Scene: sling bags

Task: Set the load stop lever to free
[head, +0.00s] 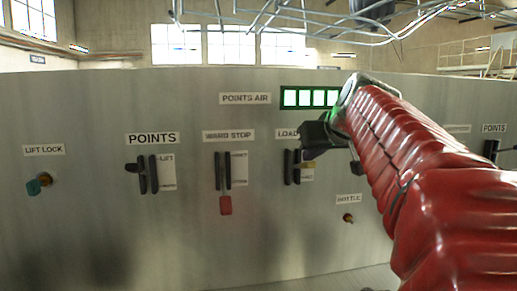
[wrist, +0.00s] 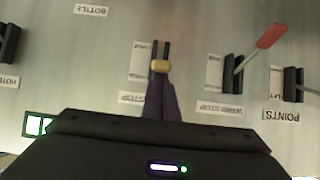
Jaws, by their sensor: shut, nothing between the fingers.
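The load stop lever has a yellow knob (head: 309,164) and sits in a dark slotted bracket (head: 291,167) below the partly hidden LOAD label (head: 287,134). In the wrist view, which is upside down, the yellow knob (wrist: 160,66) lies at the ends of my fingers, in front of the bracket. My gripper (wrist: 161,82) is shut and empty. In the head view my gripper (head: 318,136) is in front of the panel, just above the knob. I cannot tell whether the fingers touch the knob. The small position plate beside the bracket is too blurred to read.
The ward stop lever with a red handle (head: 225,205) hangs to the left. Farther left are a POINTS lever (head: 142,175) and the lift lock knob (head: 34,187). A bottle knob (head: 348,218) is lower right. A green-lit indicator (head: 310,98) is above.

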